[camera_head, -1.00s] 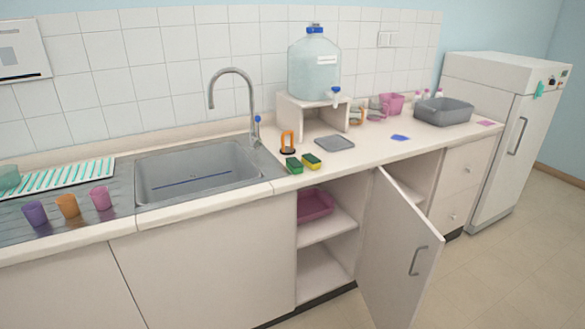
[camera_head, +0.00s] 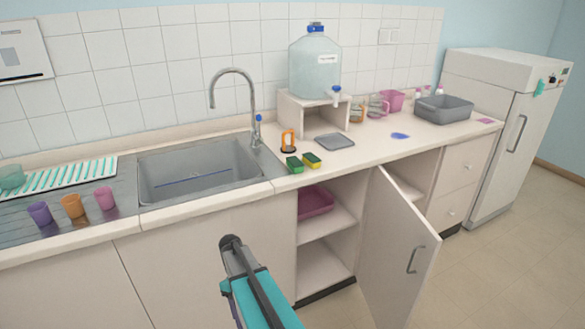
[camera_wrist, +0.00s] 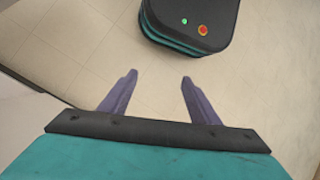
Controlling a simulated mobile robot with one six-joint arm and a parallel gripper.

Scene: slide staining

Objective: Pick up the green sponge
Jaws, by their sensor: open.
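The green sponge (camera_head: 294,165) lies on the counter by the front edge, just right of the sink. A second sponge, yellow and green (camera_head: 312,160), lies close to its right. My gripper (camera_wrist: 158,74) is open and empty in the wrist view, its two purple fingers apart over the pale tiled floor. No sponge shows in that view. In the head view my arm rises at the bottom centre, in front of the cabinets and lower than the sponges; the fingers cannot be made out there.
An orange-and-black item (camera_head: 288,141) stands behind the sponges, and a grey tray (camera_head: 335,141) lies to their right. The sink (camera_head: 200,172) and tall faucet (camera_head: 233,75) are to the left. An open cabinet door (camera_head: 399,250) juts out below the counter.

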